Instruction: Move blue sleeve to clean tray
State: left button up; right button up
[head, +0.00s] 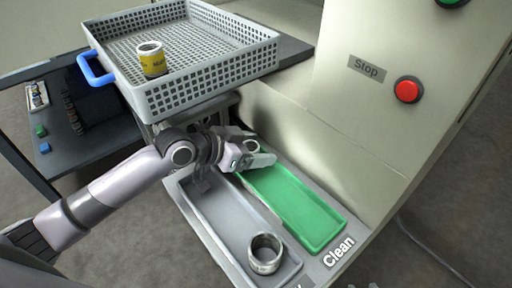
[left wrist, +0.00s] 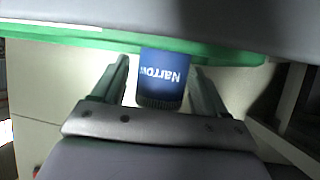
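The blue sleeve (left wrist: 163,75), marked "Narrow", is between the fingers of my left gripper (left wrist: 160,85) in the left wrist view, against the green tray. Narrow gaps show between it and the fingers, so the gripper looks open around it. In the head view my left gripper (head: 255,160) is low at the far end of the green clean tray (head: 300,208), labelled "Clean". Only the pale rim of a sleeve (head: 252,146) shows there; the gripper hides the rest. My right gripper is not clearly in view.
A grey tray (head: 222,222) beside the clean tray holds a metallic sleeve (head: 265,253) at its near end. A grey basket (head: 215,85) with a blue handle holds a yellow sleeve (head: 152,60) above. The machine panel with a red stop button (head: 408,90) stands at right.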

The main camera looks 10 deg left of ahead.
dwell(0.4)
pick_arm(q)
jog(key=shift+s+a+r, duration=0.3)
jog(key=shift+a+r, duration=0.05)
jog(key=s+a, duration=0.5)
jog(key=a, duration=0.1)
jog(key=s+a+b, duration=0.1)
jog(key=s+a, duration=0.2)
jog(key=a, duration=0.1)
jog(key=shift+s+r, duration=0.3)
jog(key=shift+r, duration=0.1)
jog(key=shift+s+a+r, duration=0.1)
jog(key=shift+s+a, duration=0.05)
jog(key=shift+s, duration=0.05)
jog(key=shift+a, duration=0.1)
